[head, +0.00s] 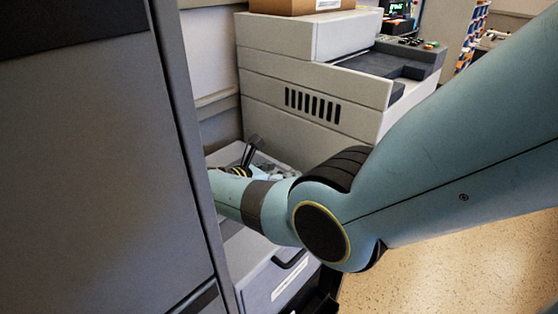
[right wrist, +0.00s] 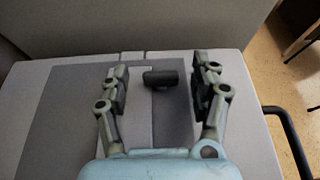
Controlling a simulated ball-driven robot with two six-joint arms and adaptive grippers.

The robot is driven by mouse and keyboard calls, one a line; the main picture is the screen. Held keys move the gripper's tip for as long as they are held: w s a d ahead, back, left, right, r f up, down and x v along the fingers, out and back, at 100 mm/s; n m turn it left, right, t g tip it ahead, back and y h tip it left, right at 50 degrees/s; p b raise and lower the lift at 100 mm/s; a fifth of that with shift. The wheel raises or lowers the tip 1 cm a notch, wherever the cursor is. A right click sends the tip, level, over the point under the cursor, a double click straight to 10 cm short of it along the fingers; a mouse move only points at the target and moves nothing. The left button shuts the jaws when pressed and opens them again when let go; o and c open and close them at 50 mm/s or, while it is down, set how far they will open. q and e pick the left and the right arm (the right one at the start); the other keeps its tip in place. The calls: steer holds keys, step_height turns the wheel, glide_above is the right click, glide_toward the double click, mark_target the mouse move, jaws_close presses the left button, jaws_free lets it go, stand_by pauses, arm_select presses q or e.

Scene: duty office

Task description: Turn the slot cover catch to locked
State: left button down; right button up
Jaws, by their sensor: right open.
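A small dark bar-shaped catch (right wrist: 160,78) lies crosswise on the grey top of a unit in the right wrist view. A darker grey panel (right wrist: 70,110) lies on the same top, beside and left of the catch. My right gripper (right wrist: 159,66) is open, with one finger on each side of the catch and a gap visible at both ends. I cannot tell how high the fingers are above the top. In the head view my right gripper (head: 250,155) shows only partly behind my arm, and the catch is hidden. My left gripper is not in view.
A tall grey cabinet (head: 95,150) fills the left of the head view, close to my right wrist. A large beige machine (head: 310,90) with a vent stands behind. A low grey unit (head: 265,265) with a dark handle (right wrist: 288,140) is below my arm. Speckled floor is free at right.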

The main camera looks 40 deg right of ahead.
step_height(320, 180, up, 10)
steer(key=shift+f, duration=0.2)
stand_by(0.6)
